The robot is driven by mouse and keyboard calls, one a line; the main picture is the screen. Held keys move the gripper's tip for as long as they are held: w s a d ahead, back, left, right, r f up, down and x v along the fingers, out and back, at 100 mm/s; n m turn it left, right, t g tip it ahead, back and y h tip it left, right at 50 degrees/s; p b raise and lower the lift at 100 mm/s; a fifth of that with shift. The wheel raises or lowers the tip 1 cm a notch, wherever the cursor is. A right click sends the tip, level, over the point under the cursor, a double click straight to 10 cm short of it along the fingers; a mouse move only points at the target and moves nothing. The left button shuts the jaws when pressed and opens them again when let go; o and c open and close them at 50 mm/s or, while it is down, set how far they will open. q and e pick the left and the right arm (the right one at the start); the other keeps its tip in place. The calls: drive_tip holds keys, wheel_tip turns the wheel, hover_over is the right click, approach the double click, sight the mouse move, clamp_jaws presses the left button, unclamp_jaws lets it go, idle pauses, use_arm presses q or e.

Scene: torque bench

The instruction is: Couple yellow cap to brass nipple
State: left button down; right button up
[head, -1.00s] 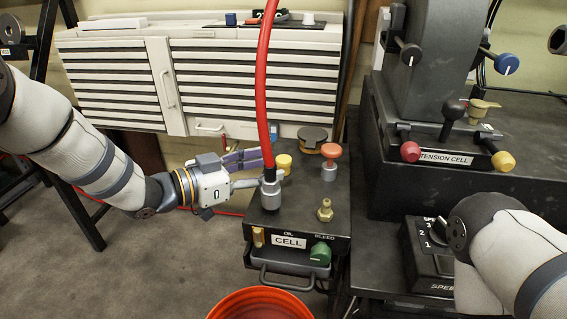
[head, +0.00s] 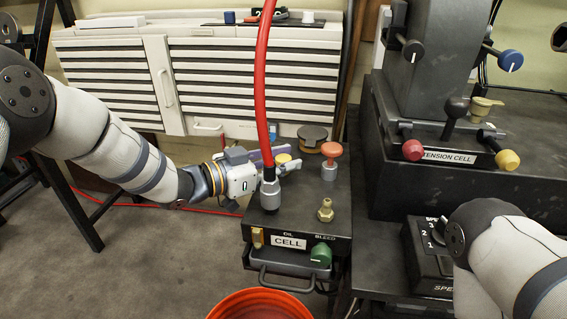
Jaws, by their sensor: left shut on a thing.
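The yellow cap (head: 283,158) stands at the back left of the black CELL box, partly hidden by my left gripper's fingers. My left gripper (head: 284,163) reaches in from the left, behind the red hose, and is shut on the yellow cap. The brass nipple (head: 325,210) stands upright and bare at the front right of the same box top, apart from the gripper. My right arm shows at the lower right, but its gripper is out of view.
The red hose (head: 262,85) rises from a grey coupling (head: 271,192) in front of my left gripper. A red-orange knob (head: 330,158) stands right of the cap. A green knob (head: 321,254) is on the box front. An orange bucket (head: 259,304) is below.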

sight(283, 158)
use_arm(q)
drive_tip(key=shift+r, duration=0.1)
idle(0.4)
drive_tip(key=shift+r+p, duration=0.9)
drive_tip(key=shift+r, duration=1.65)
drive_tip(key=shift+f, duration=0.1)
use_arm(e)
drive_tip(key=shift+w+r+t, duration=0.4)
drive_tip(key=shift+w+r, duration=0.55)
drive_tip(key=shift+r, duration=0.1)
